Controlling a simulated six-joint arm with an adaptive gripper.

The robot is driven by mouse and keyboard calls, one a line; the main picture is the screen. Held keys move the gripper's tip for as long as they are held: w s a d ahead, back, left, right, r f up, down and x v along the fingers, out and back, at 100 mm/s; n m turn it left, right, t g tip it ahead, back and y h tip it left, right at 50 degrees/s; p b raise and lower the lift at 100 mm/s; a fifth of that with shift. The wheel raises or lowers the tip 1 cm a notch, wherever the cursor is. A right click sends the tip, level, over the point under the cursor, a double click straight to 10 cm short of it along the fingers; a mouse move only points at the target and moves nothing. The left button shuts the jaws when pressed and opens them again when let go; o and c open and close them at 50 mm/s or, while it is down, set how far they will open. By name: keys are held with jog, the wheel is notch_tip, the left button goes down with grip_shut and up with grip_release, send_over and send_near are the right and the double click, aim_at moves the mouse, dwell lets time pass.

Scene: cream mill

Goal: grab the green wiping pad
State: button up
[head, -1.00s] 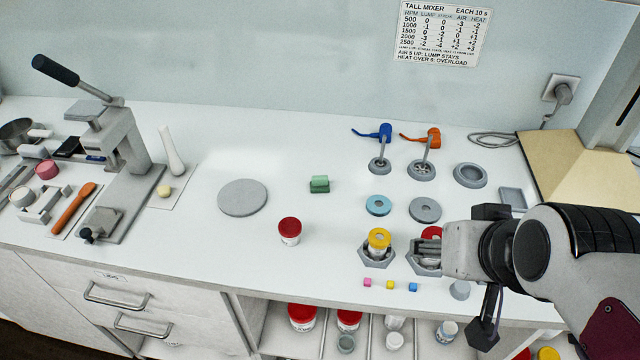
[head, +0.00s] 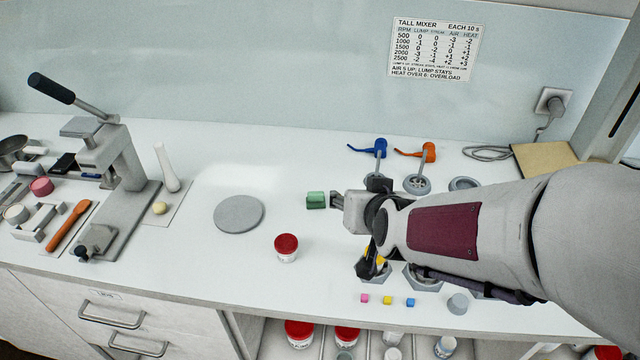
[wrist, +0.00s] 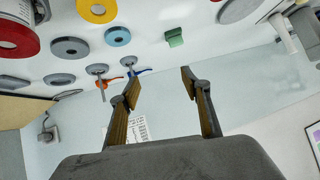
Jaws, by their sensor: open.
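The green wiping pad (head: 315,200) lies on the white counter, right of the round grey disc. In the head view my gripper (head: 338,201) is just right of the pad, and its near end seems to overlap the pad's right edge. In the wrist view the pad (wrist: 174,37) lies ahead of my gripper (wrist: 160,84), beyond the fingertips. The fingers are open with nothing between them. I cannot tell from the pictures how high the gripper is above the counter.
A red-lidded jar (head: 287,247) stands in front of the pad, with the grey disc (head: 239,214) to the left. A yellow-topped jar (head: 374,256) is partly hidden by my arm. Blue (head: 381,146) and orange (head: 428,152) tools stand behind.

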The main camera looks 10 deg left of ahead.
aim_at(316, 194)
jog(key=w+a+f+t, duration=0.1)
jog(key=a+f, duration=0.1)
jog(key=w+a+f, duration=0.2)
jog(key=a+f, duration=0.1)
jog(key=w+a+f+t, duration=0.1)
jog(key=w+a+f, duration=0.1)
jog(key=shift+a+f+n+t, duration=0.3)
jog(key=shift+a+f, duration=0.05)
jog(key=shift+f, duration=0.05)
jog(key=shift+w+a+f+t, duration=0.15)
jog(key=shift+a+f+t, duration=0.3)
jog(key=shift+f, duration=0.15)
jog(key=shift+x, duration=1.3)
jog(key=shift+d+f, duration=0.1)
jog(key=shift+d+x, duration=0.15)
jog(key=shift+x, duration=1.15)
jog(key=shift+d+x, duration=0.15)
jog(key=shift+x, duration=1.15)
jog(key=shift+f, duration=0.1)
jog(key=c, duration=1)
